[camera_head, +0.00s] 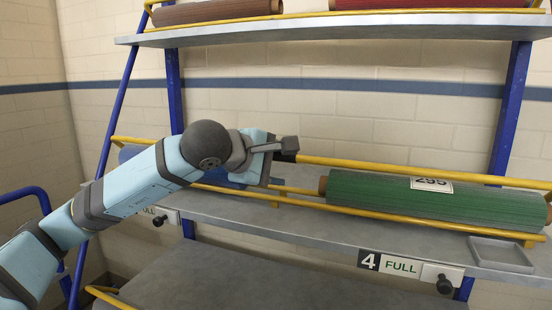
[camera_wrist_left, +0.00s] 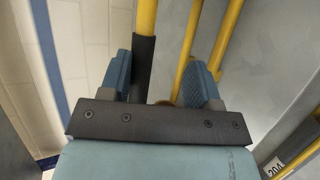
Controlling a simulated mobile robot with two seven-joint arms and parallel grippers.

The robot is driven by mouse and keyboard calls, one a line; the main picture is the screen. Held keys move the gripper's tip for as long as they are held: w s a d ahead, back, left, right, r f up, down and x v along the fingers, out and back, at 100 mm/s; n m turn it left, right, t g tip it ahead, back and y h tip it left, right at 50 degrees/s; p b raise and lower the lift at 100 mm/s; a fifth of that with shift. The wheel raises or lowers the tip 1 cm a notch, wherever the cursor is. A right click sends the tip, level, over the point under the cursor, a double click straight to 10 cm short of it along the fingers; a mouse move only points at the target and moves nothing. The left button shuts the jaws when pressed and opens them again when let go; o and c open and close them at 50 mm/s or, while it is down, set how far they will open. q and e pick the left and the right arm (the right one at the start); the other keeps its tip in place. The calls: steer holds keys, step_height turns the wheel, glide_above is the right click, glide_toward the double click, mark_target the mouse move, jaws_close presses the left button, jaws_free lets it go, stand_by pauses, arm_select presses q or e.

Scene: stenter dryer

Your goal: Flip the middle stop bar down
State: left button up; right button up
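The middle stop bar (camera_head: 400,169) is a yellow rail along the middle shelf, level with the top of the green roll (camera_head: 385,195). A black sleeve (camera_head: 290,146) on it shows beside my left gripper (camera_head: 280,150). In the left wrist view the yellow bar (camera_wrist_left: 147,15) and its black sleeve (camera_wrist_left: 143,65) appear between the two blue fingers of my left gripper (camera_wrist_left: 162,80), closer to the left finger. The fingers are apart. I cannot tell whether either one touches the sleeve. My right gripper is not in view.
A lower yellow rail (camera_head: 400,215) runs along the front of the middle shelf (camera_head: 330,228). A small grey tray (camera_head: 500,254) sits at right. Blue posts (camera_head: 510,110) hold the shelves. The upper shelf (camera_head: 340,28) carries rolls. A lower shelf (camera_head: 240,285) is bare where visible.

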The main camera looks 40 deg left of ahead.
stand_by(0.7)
arm_select(q)
steer(key=v, duration=1.4)
steer(key=shift+w+a, duration=0.1)
